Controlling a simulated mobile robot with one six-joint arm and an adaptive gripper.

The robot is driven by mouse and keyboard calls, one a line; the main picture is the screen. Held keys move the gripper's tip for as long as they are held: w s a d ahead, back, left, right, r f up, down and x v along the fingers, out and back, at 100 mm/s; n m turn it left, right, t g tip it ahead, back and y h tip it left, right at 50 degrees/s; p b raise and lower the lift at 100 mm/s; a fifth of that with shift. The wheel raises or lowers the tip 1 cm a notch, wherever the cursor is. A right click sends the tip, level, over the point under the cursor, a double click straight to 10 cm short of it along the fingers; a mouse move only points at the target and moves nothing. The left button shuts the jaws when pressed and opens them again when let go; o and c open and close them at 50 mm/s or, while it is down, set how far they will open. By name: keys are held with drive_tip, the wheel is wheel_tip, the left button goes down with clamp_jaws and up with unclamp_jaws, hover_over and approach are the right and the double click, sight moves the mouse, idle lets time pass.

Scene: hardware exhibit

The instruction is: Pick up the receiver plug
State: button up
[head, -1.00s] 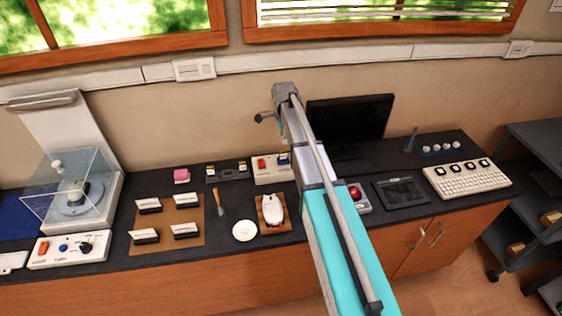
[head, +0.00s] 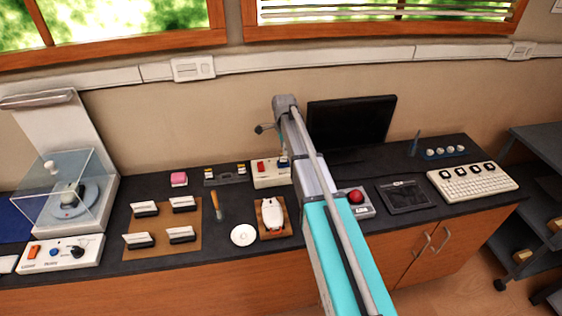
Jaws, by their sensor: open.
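My arm reaches up from the bottom of the head view across the counter. At its far end is my gripper (head: 264,129), small and mostly hidden by the arm; a dark part juts out to the left, in front of the wall. It is open, and nothing shows held in it. I cannot single out the receiver plug with certainty. A cream box (head: 268,173) with a red part and a dark blue part stands just left of the arm, partly hidden by it.
The dark counter (head: 110,262) holds a brown board (head: 163,245) with several card holders, a white disc (head: 243,236), a white device on a brown base (head: 271,216), a red-button box (head: 357,199), a monitor (head: 350,121) and a cream keypad (head: 475,181). A clear-covered apparatus (head: 70,195) stands left.

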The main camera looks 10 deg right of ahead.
sight(283, 158)
drive_tip(key=shift+f, duration=0.1)
drive_tip(key=shift+f+b, duration=2.55)
drive_tip(key=shift+b, duration=0.1)
clamp_jaws()
